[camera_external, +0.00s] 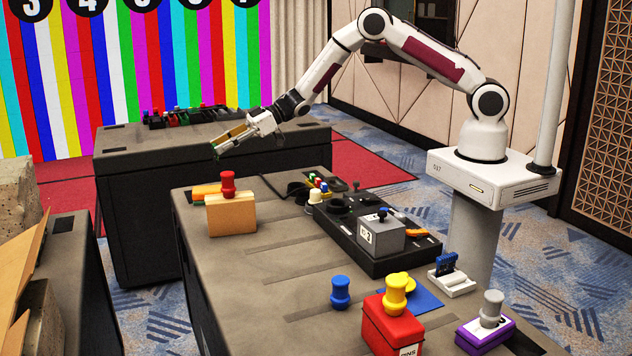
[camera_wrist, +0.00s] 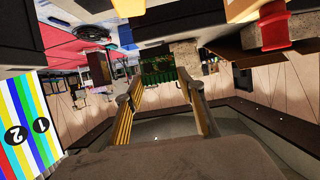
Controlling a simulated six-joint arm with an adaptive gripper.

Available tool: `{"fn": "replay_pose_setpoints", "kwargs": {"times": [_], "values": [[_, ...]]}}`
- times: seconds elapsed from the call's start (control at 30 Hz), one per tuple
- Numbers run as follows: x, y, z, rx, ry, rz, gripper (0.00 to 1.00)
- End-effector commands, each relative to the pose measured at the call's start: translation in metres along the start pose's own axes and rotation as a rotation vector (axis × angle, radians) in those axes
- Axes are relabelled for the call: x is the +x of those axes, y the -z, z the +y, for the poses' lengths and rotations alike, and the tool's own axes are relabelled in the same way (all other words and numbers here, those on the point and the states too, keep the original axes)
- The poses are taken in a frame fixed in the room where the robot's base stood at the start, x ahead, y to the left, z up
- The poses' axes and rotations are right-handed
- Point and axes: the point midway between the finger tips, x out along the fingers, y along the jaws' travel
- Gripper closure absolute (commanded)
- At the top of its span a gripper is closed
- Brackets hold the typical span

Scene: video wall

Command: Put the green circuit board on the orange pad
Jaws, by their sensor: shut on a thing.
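My gripper (camera_external: 222,143) is held out at the arm's end, above and behind the far left end of the near table. In the wrist view, its two fingers (camera_wrist: 160,84) close on the green circuit board (camera_wrist: 158,66), which sits between the tips. In the external view the board is too small and dark to make out well. The orange pad (camera_external: 203,189) lies at the far left end of the near table. It is partly hidden behind a tan box. My gripper is above the pad's level and apart from it.
The tan box (camera_external: 231,216) with a red knob (camera_external: 228,183) stands right in front of the pad. A black control panel (camera_external: 365,245) lies to the right. A red box (camera_external: 390,325), blue knob (camera_external: 340,291) and purple box (camera_external: 485,333) stand nearer. Another dark table (camera_external: 125,150) stands behind.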

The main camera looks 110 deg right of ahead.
Motion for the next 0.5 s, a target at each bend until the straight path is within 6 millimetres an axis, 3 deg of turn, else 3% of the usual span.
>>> {"fn": "replay_pose_setpoints", "kwargs": {"times": [0.3,0.5], "values": [[0.016,-0.038,0.000,0.001,0.001,-0.001,0.80],[0.019,-0.046,0.000,0.000,0.001,0.000,0.80]]}}
